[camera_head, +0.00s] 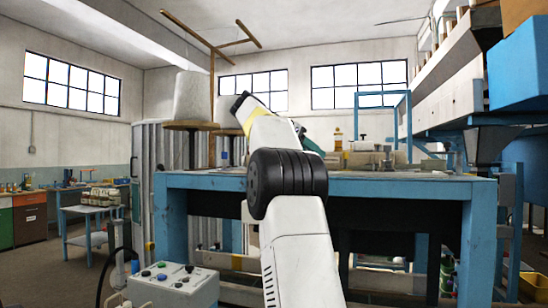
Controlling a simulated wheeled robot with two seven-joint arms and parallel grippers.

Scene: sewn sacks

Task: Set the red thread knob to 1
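I cannot make out a red thread knob in this view. A white sewing machine (365,155) stands on the blue-framed worktable (400,188); its small controls are too small to tell apart. A pale control box (172,291) with several dark, blue and green knobs or buttons is at the lower left. One white arm of mine rises from the bottom middle, bends at a black joint and reaches up over the table edge. I cannot tell which arm it is. No gripper fingers show clearly.
A large white thread cone (192,97) sits on a stand left of the table. A blue frame (382,115) rises behind the machine. Blue and grey machinery (450,80) fills the right. A small side table (90,212) stands at the left, with open floor near it.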

